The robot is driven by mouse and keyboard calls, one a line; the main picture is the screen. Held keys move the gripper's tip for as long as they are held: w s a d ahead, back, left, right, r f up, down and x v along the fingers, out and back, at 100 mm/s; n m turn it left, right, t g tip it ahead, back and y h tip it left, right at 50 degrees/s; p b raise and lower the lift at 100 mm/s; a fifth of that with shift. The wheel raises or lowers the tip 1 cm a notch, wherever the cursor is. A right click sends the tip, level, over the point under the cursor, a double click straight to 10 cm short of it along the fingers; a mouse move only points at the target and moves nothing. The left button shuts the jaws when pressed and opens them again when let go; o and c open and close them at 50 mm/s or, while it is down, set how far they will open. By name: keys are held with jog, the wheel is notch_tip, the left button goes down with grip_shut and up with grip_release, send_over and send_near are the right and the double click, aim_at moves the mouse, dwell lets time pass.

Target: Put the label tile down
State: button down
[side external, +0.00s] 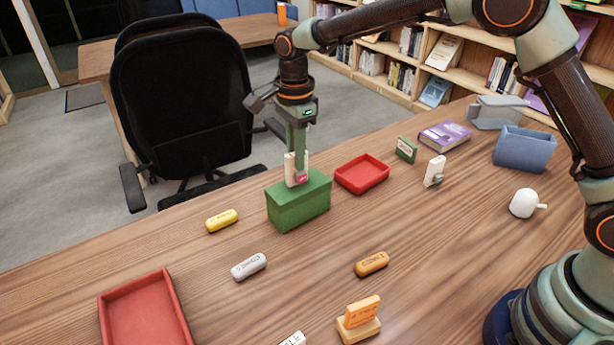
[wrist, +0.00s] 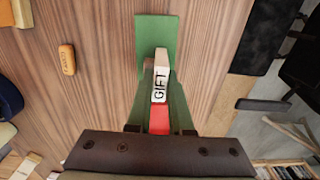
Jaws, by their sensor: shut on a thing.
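The label tile (side external: 290,168) is white with a red part, and it reads GIFT in the wrist view (wrist: 160,88). My gripper (side external: 298,162) points down and is shut on the tile, with a green finger on either side of it in the wrist view. The tile is at the top of a green box (side external: 297,210), which also shows behind the tile in the wrist view (wrist: 152,30). I cannot tell whether the tile touches the box top. The fingers hide part of the tile.
A small red tray (side external: 375,187) lies right of the box. A larger red tray (side external: 180,310) is front left. Yellow (side external: 222,220), silver (side external: 249,266) and orange (side external: 372,263) capsules lie around. An orange block (side external: 360,313) stands in front. A blue bin (side external: 523,150) is back right.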

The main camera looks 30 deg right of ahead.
jog(key=shift+f, duration=0.15)
jog(key=c, duration=0.8)
grip_release()
